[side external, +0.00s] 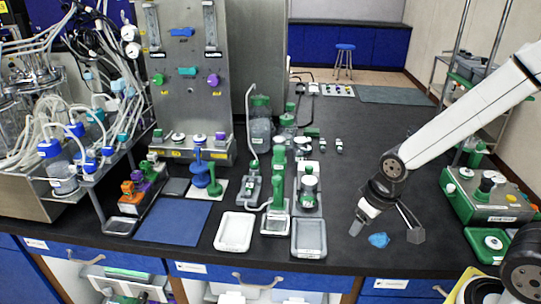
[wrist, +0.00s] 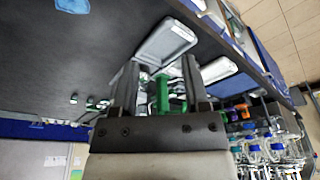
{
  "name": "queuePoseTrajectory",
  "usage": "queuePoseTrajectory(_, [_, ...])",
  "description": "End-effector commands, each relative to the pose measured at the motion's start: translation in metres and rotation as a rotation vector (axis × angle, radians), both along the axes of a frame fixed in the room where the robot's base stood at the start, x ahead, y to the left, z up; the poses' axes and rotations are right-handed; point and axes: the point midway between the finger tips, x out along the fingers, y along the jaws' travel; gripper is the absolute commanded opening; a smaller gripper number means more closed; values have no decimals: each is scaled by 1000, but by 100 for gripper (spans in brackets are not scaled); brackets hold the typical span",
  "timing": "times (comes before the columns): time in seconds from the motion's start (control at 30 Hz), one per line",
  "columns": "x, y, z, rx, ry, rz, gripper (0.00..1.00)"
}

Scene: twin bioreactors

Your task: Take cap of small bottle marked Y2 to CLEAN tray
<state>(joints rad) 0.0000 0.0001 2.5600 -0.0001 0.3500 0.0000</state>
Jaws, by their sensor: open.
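My gripper (side external: 386,232) is open and empty above the dark bench, right of the trays and bottles. It also shows in the wrist view (wrist: 158,72), fingers apart. Small green-capped bottles stand in holders mid-bench, among them one behind the grey tray (side external: 309,182); I cannot read which is Y2. A grey tray (side external: 308,252) and a white tray (side external: 234,247) lie near the front edge. Both show in the wrist view, the grey one (wrist: 165,45) nearer and the white one (wrist: 218,68) behind. Their labels are too small to read, so I cannot tell which is CLEAN.
A blue crumpled piece (side external: 378,240) lies on the bench by my gripper. A green device (side external: 488,200) stands at the right. A blue mat (side external: 172,222) and a tall metal panel (side external: 185,90) are at the left. The bench behind my gripper is mostly clear.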

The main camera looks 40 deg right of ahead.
Motion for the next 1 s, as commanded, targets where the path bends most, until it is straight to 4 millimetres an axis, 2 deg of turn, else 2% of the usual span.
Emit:
queuePoseTrajectory(0.03, [0,0,0,0,0,0,59])
queuePoseTrajectory(0.17, [0,0,0,0,0,0,100])
queuePoseTrajectory(0.43, [1,0,0,1,0,-3,100])
queuePoseTrajectory(0.57, [8,-1,2,5,4,-27,100])
queuePoseTrajectory(0.77, [36,-6,6,26,26,-135,100])
queuePoseTrajectory(1.0, [90,-20,14,63,69,-358,100])
